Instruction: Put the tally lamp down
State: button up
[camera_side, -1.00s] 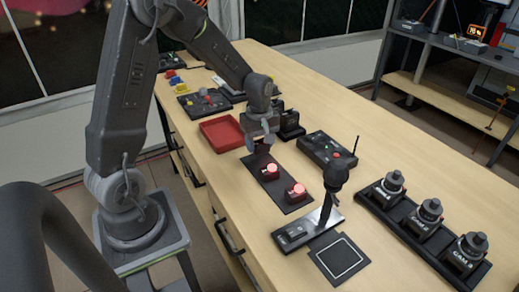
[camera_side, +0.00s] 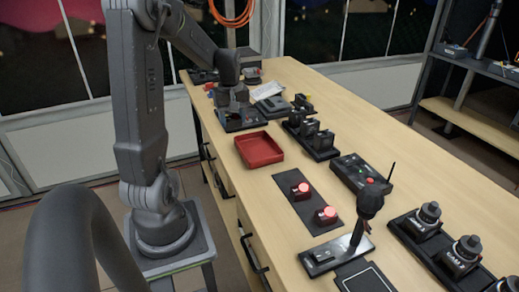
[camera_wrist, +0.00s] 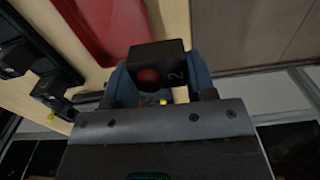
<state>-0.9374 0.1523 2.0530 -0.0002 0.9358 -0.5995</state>
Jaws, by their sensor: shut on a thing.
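My gripper (camera_side: 236,98) is over the far part of the bench, beyond the red tray, with its jaws low above a dark control panel (camera_side: 240,122). In the wrist view my gripper (camera_wrist: 160,85) is shut on the tally lamp (camera_wrist: 172,62), a dark block with a dull red dome and the number 2. The lamp sits between the two blue-grey fingers. In the side view I cannot make out the held lamp. Two other lamps, lit red, (camera_side: 301,189) and (camera_side: 326,214) stand on a black strip (camera_side: 289,178), whose far end is bare.
The empty red tray (camera_side: 260,150) lies between my gripper and the strip. Black blocks in a rack (camera_side: 322,147), a control box (camera_side: 360,172) and a microphone on a stand (camera_side: 368,205) stand to the right. Camera-like units (camera_side: 465,255) line the near right edge.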

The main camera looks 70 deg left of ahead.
jog(key=s+a, duration=0.3)
send_over(257, 150)
notch_tip(257, 150, down, 7)
jog(key=shift+a+r, duration=0.1)
jog(key=shift+f, duration=2.05)
jog(key=shift+f, duration=0.15)
jog(key=o, duration=0.9)
jog(key=shift+o, duration=0.2)
